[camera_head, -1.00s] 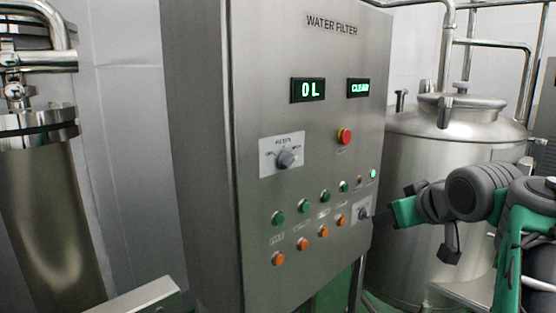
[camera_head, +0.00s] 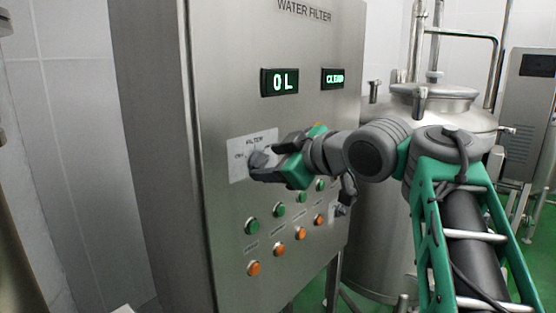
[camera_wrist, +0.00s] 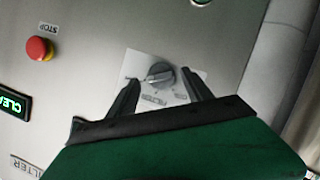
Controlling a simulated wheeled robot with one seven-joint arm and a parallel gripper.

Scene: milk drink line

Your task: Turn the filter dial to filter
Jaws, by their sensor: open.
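The filter dial (camera_head: 259,159) is a grey knob on a white label plate (camera_head: 238,163) on the steel water filter cabinet. In the wrist view the dial (camera_wrist: 160,75) sits between the two dark fingers of my gripper (camera_wrist: 160,88), with its light pointer line toward the left of the picture. The label words there are small and upside down. In the head view my gripper (camera_head: 264,173) is at the dial and hides the right part of its plate. My gripper is open, one finger on each side of the dial. I cannot tell whether a finger touches it.
Green buttons (camera_head: 252,226) and orange buttons (camera_head: 254,268) sit in rows below the dial. A red stop button (camera_wrist: 39,49) is on the same panel. Displays reading 0 L (camera_head: 280,82) and CLEAR (camera_head: 333,78) are above. A steel tank (camera_head: 400,130) stands right of the cabinet.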

